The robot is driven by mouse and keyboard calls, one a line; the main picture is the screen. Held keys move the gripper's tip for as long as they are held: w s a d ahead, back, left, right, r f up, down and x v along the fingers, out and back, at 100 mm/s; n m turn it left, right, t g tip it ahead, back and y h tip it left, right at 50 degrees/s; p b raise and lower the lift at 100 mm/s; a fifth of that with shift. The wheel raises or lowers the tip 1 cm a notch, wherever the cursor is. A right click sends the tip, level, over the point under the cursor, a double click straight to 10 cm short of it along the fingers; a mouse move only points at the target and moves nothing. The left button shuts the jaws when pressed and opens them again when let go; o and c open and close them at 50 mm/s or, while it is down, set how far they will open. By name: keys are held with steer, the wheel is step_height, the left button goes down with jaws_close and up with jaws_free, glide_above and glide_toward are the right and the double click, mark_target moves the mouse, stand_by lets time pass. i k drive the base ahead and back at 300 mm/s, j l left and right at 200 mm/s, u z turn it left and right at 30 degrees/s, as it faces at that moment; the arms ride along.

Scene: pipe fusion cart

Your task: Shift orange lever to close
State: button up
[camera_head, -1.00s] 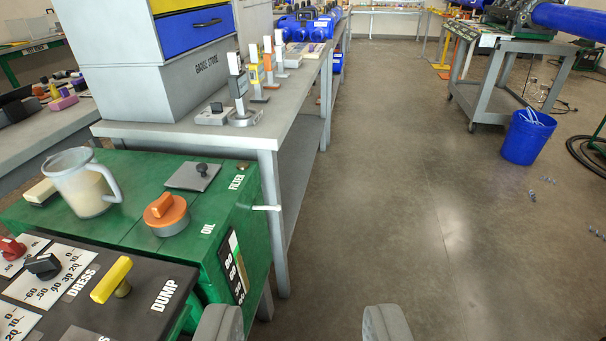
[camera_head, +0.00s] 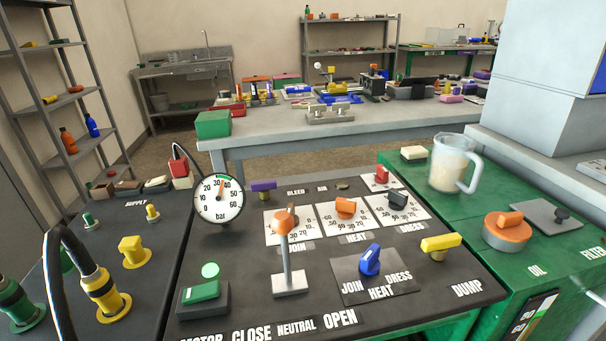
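The orange lever (camera_head: 285,224) stands on the dark control panel (camera_head: 240,270), left of the picture's middle. It has an orange knob on a grey shaft, rising from a light grey block (camera_head: 290,284). The shaft looks nearly upright. The labels CLOSE (camera_head: 251,334), NEUTRAL (camera_head: 296,327) and OPEN (camera_head: 340,319) run along the panel's front edge, with NEUTRAL roughly in front of the lever's base. My gripper is not visible now, and nothing is seen touching the lever.
A pressure gauge (camera_head: 219,200) stands left of the lever. A green switch (camera_head: 202,289) is front left, a blue selector (camera_head: 370,260) and yellow DUMP handle (camera_head: 440,243) are right. Orange and dark dials stand behind. A jug (camera_head: 452,166) sits on the green cabinet.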

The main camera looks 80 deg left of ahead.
mark_target(282, 222)
steer(key=u, duration=1.7)
